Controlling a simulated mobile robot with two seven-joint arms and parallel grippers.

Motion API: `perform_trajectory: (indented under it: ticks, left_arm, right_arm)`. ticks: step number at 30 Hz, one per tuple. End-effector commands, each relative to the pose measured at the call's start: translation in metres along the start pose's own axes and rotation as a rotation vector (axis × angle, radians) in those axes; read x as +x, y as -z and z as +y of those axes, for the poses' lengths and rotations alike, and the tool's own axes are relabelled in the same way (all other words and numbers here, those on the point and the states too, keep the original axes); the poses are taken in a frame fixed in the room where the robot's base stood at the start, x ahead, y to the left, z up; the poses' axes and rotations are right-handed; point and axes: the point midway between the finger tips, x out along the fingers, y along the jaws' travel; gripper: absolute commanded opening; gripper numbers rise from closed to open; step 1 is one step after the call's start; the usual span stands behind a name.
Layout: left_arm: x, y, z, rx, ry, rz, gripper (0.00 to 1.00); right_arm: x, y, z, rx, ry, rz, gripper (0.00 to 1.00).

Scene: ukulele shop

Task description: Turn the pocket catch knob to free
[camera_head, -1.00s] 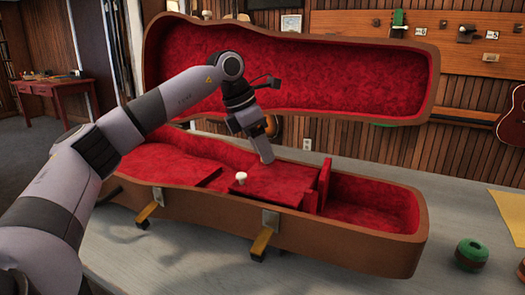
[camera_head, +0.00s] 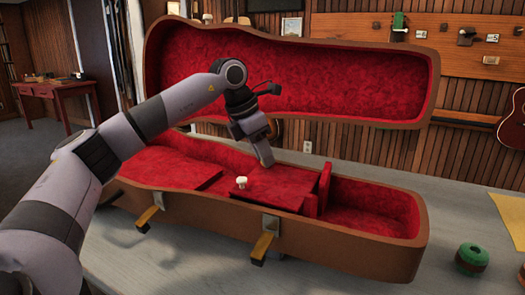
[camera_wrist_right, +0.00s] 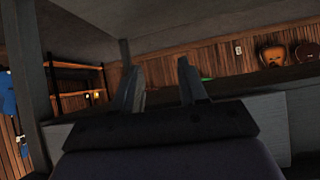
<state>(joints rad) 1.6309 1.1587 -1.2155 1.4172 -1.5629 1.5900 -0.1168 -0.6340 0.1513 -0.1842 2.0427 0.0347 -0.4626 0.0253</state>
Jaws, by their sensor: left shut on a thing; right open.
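The open brown case (camera_head: 340,243) with red lining lies on the grey table. A red pocket lid (camera_head: 285,188) is in its middle, and a white knob (camera_head: 241,183) stands at the lid's front left. My left gripper (camera_head: 266,160) points down at the back of this lid, behind and apart from the white knob. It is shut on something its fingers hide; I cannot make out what. My right gripper (camera_wrist_right: 162,85) is open and empty in the right wrist view; it is not in the head view.
The raised case lid (camera_head: 290,75) stands behind my left gripper. Two latches (camera_head: 263,246) hang on the case's front. A green and brown round item (camera_head: 471,258) and a yellow sheet (camera_head: 509,218) lie on the table at right.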

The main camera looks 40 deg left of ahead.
Motion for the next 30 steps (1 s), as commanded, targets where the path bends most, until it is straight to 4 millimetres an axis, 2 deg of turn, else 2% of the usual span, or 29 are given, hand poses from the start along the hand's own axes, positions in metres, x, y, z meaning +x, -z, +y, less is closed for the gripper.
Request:
perform_trajectory:
  ticks: [30]
  left_arm:
    - [0.0, -0.005, -0.009, -0.852, -0.354, 0.002, 0.0]
  right_arm:
    - [-0.027, 0.036, -0.002, -0.003, -0.002, 0.005, 0.43]
